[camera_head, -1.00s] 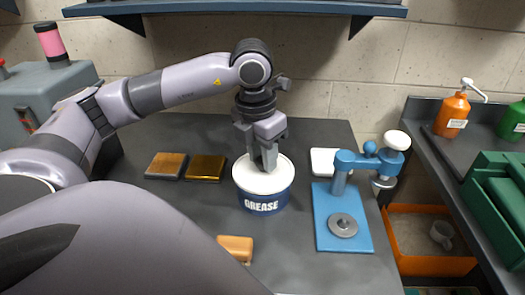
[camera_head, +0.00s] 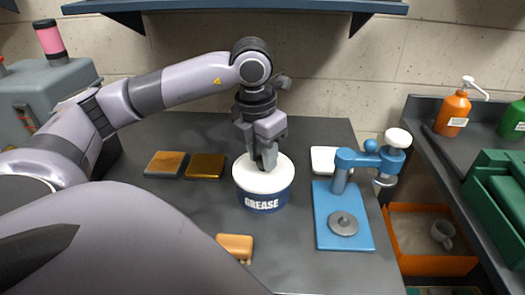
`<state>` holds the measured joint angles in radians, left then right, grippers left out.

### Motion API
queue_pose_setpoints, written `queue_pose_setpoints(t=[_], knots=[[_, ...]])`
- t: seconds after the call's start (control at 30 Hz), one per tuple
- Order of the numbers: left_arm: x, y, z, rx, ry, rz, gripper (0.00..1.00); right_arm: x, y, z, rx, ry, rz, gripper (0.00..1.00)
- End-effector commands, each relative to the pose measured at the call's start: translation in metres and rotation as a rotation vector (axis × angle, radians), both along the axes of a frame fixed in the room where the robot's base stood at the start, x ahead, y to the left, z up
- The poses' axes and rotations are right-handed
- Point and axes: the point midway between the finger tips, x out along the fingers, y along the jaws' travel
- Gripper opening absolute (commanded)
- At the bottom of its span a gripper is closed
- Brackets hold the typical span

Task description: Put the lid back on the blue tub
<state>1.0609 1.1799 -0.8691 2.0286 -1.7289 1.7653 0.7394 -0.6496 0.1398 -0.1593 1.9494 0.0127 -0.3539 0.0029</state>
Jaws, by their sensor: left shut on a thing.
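The blue tub (camera_head: 278,201) marked GREASE stands upright near the middle of the dark bench. A white round lid (camera_head: 249,180) lies level over its mouth, lined up with the rim. I cannot tell whether it is fully seated. My left gripper (camera_head: 266,167) points down over the tub and is shut on the lid near its middle. The fingers hide the lid's grip. My right gripper is not in view.
Two brownish-gold blocks (camera_head: 206,167) lie left of the tub. An orange-handled brush (camera_head: 235,245) lies in front. A blue press (camera_head: 324,216) and a white dish (camera_head: 323,160) stand to the right. An orange bin (camera_head: 432,266) is beyond the bench's right edge.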

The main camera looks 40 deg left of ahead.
Motion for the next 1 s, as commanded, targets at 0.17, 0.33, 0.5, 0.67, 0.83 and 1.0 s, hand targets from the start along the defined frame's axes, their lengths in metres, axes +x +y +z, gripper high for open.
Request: queue_pose_setpoints(t=[0.17,0.33,0.5,0.67,0.83,1.0], knots=[[0.0000,0.0000,-0.0002,0.000,0.000,0.000,0.03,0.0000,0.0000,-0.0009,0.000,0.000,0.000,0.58],[0.0001,0.0000,-0.0002,0.000,0.000,0.000,0.03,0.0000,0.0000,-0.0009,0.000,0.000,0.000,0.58],[0.0001,0.0000,-0.0002,0.000,0.000,0.000,0.62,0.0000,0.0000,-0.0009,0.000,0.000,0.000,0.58],[0.0001,0.0000,-0.0001,0.000,0.000,0.000,0.62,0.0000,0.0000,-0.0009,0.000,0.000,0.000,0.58],[0.0001,0.0000,-0.0002,0.000,0.000,0.000,0.88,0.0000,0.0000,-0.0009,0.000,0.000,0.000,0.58],[0.0001,0.0000,-0.0002,0.000,0.000,0.000,0.88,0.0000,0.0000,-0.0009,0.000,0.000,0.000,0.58]])
